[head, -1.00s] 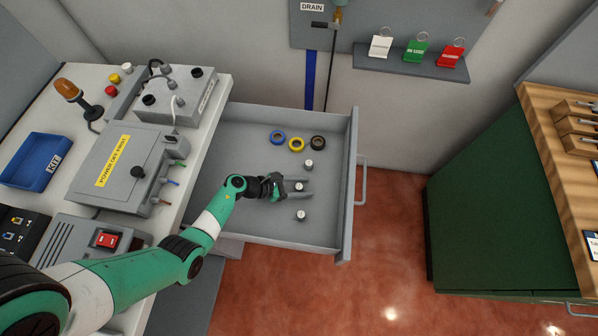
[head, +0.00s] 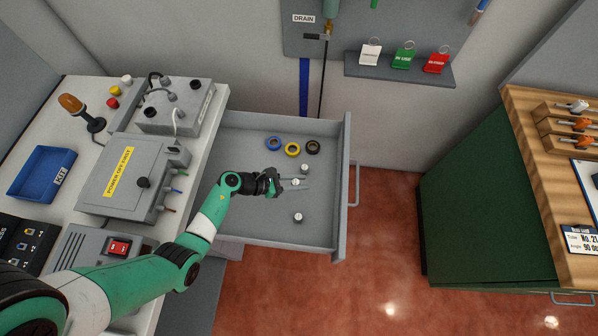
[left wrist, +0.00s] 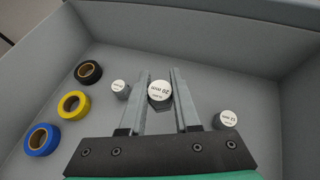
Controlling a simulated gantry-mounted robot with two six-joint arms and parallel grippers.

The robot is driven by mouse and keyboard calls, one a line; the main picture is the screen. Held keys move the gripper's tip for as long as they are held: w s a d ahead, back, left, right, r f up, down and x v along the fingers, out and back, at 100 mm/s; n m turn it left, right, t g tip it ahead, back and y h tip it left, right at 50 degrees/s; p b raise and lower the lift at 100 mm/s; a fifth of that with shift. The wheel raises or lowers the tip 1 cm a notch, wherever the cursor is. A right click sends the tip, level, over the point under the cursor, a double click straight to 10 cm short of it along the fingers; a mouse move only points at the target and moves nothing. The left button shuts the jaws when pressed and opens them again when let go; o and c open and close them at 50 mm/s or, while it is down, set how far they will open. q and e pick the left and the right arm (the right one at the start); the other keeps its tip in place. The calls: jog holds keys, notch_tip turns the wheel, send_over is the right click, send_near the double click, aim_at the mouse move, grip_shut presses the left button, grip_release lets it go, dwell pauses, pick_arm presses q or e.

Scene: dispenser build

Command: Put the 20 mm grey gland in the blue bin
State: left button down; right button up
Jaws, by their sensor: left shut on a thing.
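The 20 mm grey gland, with its white "20 mm" cap (left wrist: 159,91), is between the two fingers of my left gripper (left wrist: 160,88) near their tips. In the head view my left gripper (head: 296,183) is inside the open drawer, shut on this gland (head: 295,182). Whether the gland touches the drawer floor is hard to tell. The blue bin (head: 45,195), labelled KIT, stands on the bench at the left and looks empty. My right gripper is not in view.
The grey drawer (head: 343,185) also holds two other grey glands (head: 305,167) (head: 298,217) and blue, yellow and black tape rolls (head: 292,149).

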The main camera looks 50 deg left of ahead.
pick_arm(q)
jog(key=shift+r+p, duration=0.45)
jog(key=shift+r, duration=1.15)
